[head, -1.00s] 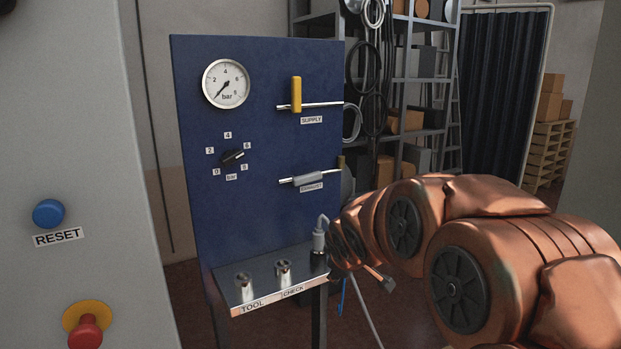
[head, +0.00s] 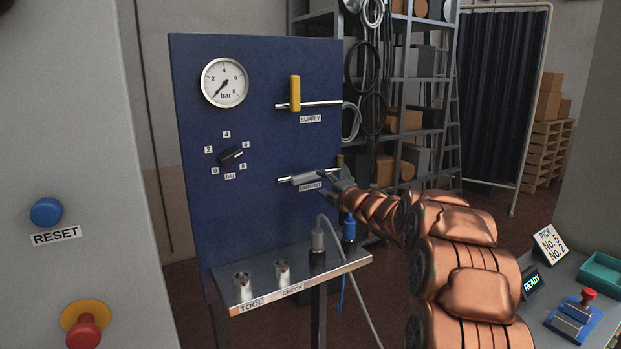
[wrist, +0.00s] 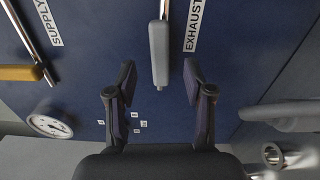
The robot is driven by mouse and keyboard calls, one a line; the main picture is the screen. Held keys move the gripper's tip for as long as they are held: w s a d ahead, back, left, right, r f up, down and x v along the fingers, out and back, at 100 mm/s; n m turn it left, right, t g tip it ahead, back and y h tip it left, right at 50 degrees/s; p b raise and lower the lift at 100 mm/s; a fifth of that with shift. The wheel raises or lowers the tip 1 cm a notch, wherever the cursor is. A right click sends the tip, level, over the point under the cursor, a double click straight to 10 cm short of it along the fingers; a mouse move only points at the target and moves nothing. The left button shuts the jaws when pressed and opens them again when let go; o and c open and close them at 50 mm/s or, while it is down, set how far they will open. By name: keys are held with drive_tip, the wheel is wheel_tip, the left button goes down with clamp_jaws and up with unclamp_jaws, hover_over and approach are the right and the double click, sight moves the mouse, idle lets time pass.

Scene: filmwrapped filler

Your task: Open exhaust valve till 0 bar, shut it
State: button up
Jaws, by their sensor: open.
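The exhaust valve's grey handle (head: 308,178) lies along its horizontal pipe on the blue panel (head: 260,140), above the EXHAUST label. My gripper (head: 328,189) is at the right end of this handle. In the wrist view the grey handle (wrist: 159,52) appears between the two fingers of my open gripper (wrist: 159,72), with a gap on each side. Whether the fingers reach its depth is hard to tell. The pressure gauge (head: 225,82) has its needle pointing lower left, near the bottom of the scale. The yellow supply handle (head: 295,93) stands upright, across its pipe.
A black selector knob (head: 232,156) sits below the gauge. A metal shelf (head: 270,288) with fittings and a hose juts out under the panel. A grey cabinet with a blue RESET button (head: 46,212) is at left. A side table with a teal tray (head: 603,272) is at right.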

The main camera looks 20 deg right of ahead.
sight(313, 178)
drive_tip(key=shift+w+a+p, duration=0.2)
drive_tip(key=shift+w+p, duration=0.3)
drive_tip(key=shift+w, duration=0.8)
drive_tip(key=shift+w+a+p, duration=0.25)
drive_tip(key=shift+w+p, duration=0.2)
drive_tip(key=shift+w, duration=0.8)
drive_tip(key=shift+w+a+p, duration=0.2)
drive_tip(key=shift+w+p, duration=0.3)
drive_tip(key=shift+w, duration=0.8)
clamp_jaws()
